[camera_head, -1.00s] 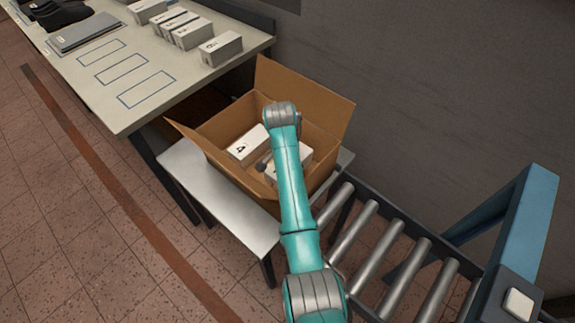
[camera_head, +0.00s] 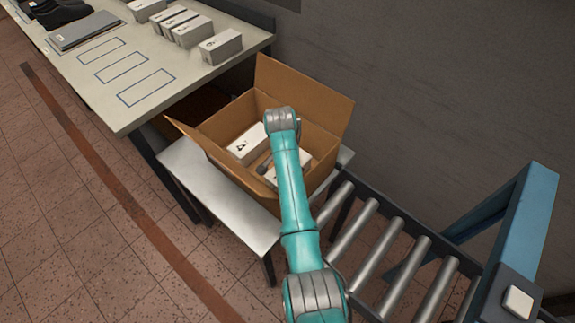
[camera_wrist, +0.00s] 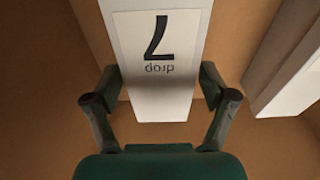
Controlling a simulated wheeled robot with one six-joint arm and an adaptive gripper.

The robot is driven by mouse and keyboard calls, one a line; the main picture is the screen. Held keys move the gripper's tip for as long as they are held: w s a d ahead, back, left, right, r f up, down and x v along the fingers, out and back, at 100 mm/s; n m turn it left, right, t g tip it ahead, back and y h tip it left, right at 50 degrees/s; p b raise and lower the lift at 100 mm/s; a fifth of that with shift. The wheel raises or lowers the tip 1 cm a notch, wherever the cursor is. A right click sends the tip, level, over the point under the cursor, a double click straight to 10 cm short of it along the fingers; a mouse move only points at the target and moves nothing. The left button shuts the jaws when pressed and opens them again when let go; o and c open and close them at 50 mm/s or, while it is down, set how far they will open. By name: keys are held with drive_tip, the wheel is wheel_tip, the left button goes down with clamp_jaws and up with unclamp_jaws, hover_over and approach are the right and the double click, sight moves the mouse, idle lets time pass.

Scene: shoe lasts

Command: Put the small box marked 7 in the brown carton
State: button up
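The small white box marked 7 (camera_wrist: 155,40) fills the upper middle of the wrist view, its label upside down. It is inside the brown carton (camera_head: 225,178); in the head view a white box surface (camera_head: 290,174) shows there, partly behind my arm. My gripper (camera_wrist: 161,85) is open, one finger on each side of the near end of this box, with narrow gaps between fingers and box. In the head view my gripper (camera_head: 264,165) is down inside the carton, mostly hidden by my arm.
A white box marked 4 (camera_head: 246,146) lies in the carton on the left. The carton's flaps are open, and it stands on a small pale table (camera_head: 225,215). A roller conveyor (camera_head: 380,250) is at right. Several white boxes (camera_head: 190,33) stand on the long table.

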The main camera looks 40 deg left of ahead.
idle(0.3)
wheel_tip(320, 180, up, 13)
drive_tip(key=s, duration=0.1)
drive_tip(key=shift+s, duration=0.25)
drive_tip(key=shift+a+r, duration=0.1)
drive_tip(key=shift+a, duration=0.05)
idle(0.5)
